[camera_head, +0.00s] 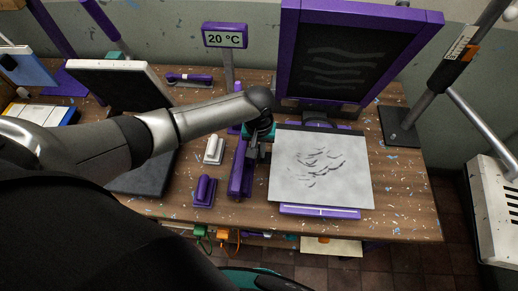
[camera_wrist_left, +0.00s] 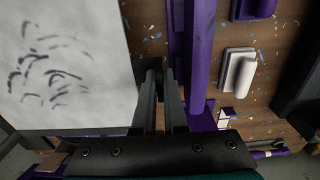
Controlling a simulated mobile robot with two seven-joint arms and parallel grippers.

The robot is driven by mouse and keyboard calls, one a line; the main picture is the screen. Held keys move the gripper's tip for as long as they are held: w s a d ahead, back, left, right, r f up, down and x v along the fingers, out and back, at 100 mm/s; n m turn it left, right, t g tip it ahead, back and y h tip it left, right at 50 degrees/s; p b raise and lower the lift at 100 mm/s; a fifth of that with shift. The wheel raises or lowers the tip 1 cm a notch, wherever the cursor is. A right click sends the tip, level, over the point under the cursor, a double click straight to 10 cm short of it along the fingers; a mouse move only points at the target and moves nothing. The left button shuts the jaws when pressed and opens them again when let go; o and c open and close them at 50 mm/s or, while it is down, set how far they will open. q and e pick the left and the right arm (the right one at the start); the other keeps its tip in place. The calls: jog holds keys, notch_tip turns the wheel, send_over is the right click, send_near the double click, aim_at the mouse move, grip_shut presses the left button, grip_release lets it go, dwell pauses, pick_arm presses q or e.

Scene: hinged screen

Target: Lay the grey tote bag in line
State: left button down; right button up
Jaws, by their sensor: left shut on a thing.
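The grey tote bag (camera_head: 318,168) lies flat with dark streaky marks over a purple platen (camera_head: 320,212), whose front edge shows below it. The bag looks slightly turned against the platen. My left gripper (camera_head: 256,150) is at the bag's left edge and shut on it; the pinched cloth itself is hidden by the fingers. In the left wrist view, the fingers (camera_wrist_left: 158,80) stand between the bag (camera_wrist_left: 65,70) and a long purple bar (camera_wrist_left: 198,55). My right gripper is not in view.
A purple-framed dark screen (camera_head: 357,50) stands raised behind the bag. A purple bar (camera_head: 240,168), a white-handled block (camera_head: 213,150) and a purple-handled block (camera_head: 204,190) stand left of it. A temperature sign (camera_head: 224,37) is behind.

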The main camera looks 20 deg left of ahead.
pick_arm(q)
jog(key=shift+f, duration=0.45)
jog(key=c, duration=0.9)
grip_release()
jog(key=shift+c, duration=0.4)
